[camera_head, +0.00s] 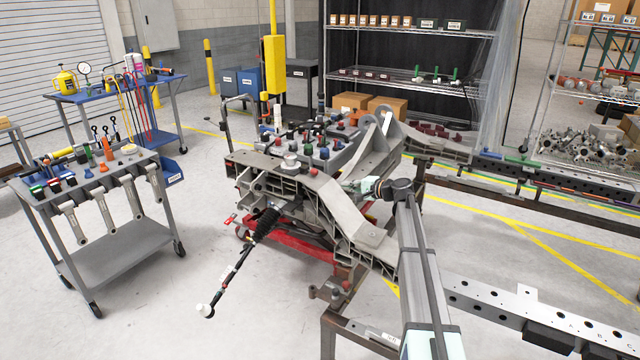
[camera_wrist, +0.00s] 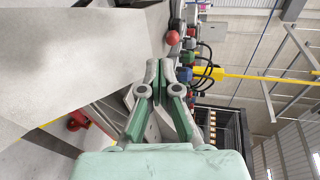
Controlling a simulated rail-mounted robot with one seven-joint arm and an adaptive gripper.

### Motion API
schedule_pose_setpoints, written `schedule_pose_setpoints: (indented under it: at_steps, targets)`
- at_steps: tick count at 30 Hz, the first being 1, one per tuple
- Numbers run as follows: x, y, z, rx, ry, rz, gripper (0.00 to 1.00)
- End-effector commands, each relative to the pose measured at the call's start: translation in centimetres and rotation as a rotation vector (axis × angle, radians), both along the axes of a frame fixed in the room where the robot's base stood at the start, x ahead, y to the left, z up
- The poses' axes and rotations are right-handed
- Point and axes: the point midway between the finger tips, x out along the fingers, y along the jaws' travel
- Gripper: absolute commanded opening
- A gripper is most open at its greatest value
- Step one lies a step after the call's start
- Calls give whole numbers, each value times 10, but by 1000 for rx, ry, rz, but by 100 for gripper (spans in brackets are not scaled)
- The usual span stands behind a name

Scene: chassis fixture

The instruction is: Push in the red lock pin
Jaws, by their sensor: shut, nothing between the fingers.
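A red round knob (camera_wrist: 172,37) shows in the wrist view, just beyond and slightly right of my fingertips, beside a grey metal surface. It may be the red lock pin; I cannot tell for sure. My gripper (camera_wrist: 160,72) is shut and empty, its fingertips together and apart from the knob in the picture. In the head view my gripper (camera_head: 358,186) is over the right part of the grey chassis fixture (camera_head: 322,195). Several small red knobs show on the fixture there, and I cannot tell which one matches. A red part (camera_wrist: 76,120) also shows lower left in the wrist view.
Several coloured knobs and black hoses (camera_wrist: 207,60) crowd right of my fingertips. A steering rod (camera_head: 238,262) sticks out from the fixture's front. A tool cart (camera_head: 110,250) stands at left and a rail (camera_head: 540,320) at lower right. Open floor lies at front left.

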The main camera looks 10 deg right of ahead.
Motion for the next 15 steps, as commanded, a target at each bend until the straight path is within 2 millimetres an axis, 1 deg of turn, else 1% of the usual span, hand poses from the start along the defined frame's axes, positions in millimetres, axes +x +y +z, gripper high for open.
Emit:
schedule_pose_setpoints:
  at_steps: [1,3,6,11,15]
  targets:
    - [14,-8,-2,2,-28,-16,0]
    - [22,-13,5,5,-54,-33,0]
    - [29,-15,10,5,-70,-42,0]
    - [40,-6,9,6,-71,-43,0]
    - [58,9,4,6,-70,-41,0]
